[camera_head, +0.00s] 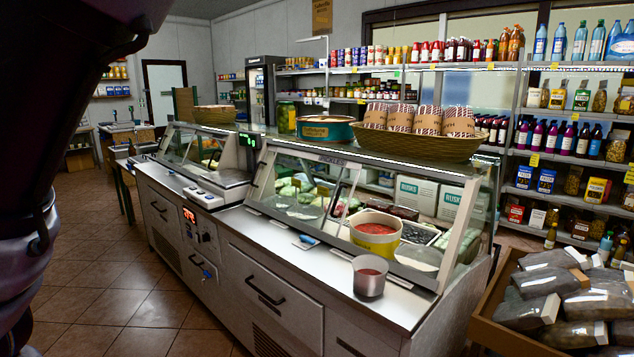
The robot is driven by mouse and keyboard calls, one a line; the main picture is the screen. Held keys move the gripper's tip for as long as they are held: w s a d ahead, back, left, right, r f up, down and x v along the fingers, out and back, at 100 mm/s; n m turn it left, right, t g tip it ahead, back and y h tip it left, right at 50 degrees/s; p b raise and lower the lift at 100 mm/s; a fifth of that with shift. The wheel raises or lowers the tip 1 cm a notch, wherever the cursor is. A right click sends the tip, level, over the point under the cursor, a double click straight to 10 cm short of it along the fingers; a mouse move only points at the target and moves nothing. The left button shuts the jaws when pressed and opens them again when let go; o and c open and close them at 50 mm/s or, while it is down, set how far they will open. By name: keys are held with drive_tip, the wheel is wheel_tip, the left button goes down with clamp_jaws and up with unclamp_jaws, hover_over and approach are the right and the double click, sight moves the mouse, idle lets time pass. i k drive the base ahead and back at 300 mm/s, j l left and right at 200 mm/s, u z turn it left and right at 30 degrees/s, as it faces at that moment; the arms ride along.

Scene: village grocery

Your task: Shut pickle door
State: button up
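The pickle case is the glass-fronted counter section with a sign reading PICKLES (333,160) on its top rail. Its sloping glass front (292,204) has a dark handle (337,198) near the middle. The glass shows left of the handle; to the right, a yellow tub (376,240) with red contents shows clearly, and that side looks uncovered. Reflections keep me from telling exactly how far the door stands open. My dark arm fills the left edge of the view, apart from the case. My gripper's fingers are not visible.
A metal cup (369,277) stands on the counter ledge before the case. A basket (420,146) of striped packets and a green tin (326,129) sit on top. A crate (510,334) of dark packets is at right. Tiled floor (130,290) is free at left.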

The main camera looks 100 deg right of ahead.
sight(337, 161)
drive_tip(key=z, duration=1.8)
drive_tip(key=i+z, duration=0.1)
drive_tip(key=z, duration=0.8)
drive_tip(key=i+j+z, duration=0.1)
drive_tip(key=z, duration=0.35)
drive_tip(key=j+z, duration=0.15)
drive_tip(key=z, duration=0.35)
drive_tip(key=i+j, duration=0.1)
drive_tip(key=j, duration=0.2)
drive_tip(key=i+j, duration=0.15)
drive_tip(key=j, duration=0.15)
drive_tip(key=i+u, duration=0.1)
drive_tip(key=i, duration=0.2)
